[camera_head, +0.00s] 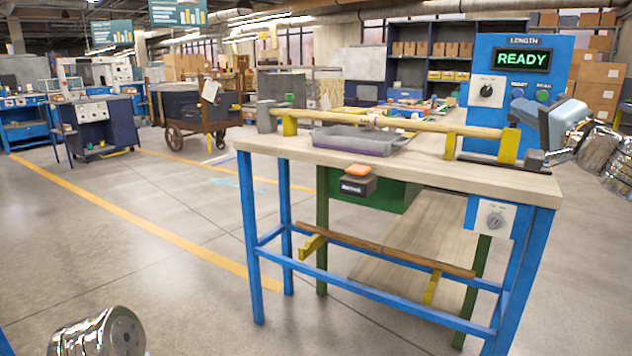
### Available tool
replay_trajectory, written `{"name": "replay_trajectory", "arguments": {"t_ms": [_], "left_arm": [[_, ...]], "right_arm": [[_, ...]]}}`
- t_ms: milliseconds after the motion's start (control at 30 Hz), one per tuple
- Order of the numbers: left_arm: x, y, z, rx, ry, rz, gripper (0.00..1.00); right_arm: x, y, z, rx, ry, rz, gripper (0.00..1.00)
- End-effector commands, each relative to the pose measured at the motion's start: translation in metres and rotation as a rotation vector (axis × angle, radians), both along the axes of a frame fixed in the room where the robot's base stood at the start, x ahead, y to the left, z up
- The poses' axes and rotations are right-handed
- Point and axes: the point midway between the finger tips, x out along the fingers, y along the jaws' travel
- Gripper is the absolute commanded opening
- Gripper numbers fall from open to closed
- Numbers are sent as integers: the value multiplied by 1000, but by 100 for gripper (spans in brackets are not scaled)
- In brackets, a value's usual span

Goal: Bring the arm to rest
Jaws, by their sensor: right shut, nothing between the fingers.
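My right gripper (522,105) is at the right, in front of the blue panel (505,100) at the end of the bench. Its fingers are shut with nothing held, and they point left close to a green button (543,96). I cannot tell whether they touch the panel. The panel's display (522,60) reads READY under the word LENGTH. A long turned wooden rod (400,123) lies across yellow supports on the bench top. Of my left arm only a silver link shows at the bottom left; its gripper is out of view.
The wooden bench top (480,178) stands on blue legs. A grey tray (360,140) sits behind its front edge, and an orange-topped black box (357,181) is fixed on that edge. Another rod (400,258) rests on lower yellow brackets.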

Motion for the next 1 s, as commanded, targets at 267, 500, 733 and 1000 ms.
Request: {"name": "replay_trajectory", "arguments": {"t_ms": [267,500,733,1000], "left_arm": [[0,0,0,0,0,0,43],[0,0,0,0,0,0,43],[0,0,0,0,0,0,43],[0,0,0,0,0,0,43]], "right_arm": [[20,2,-41,0,86,-2,0],[44,7,-104,-3,212,-4,0],[68,22,-203,-25,403,1,0],[65,73,-415,-136,788,44,0]]}}
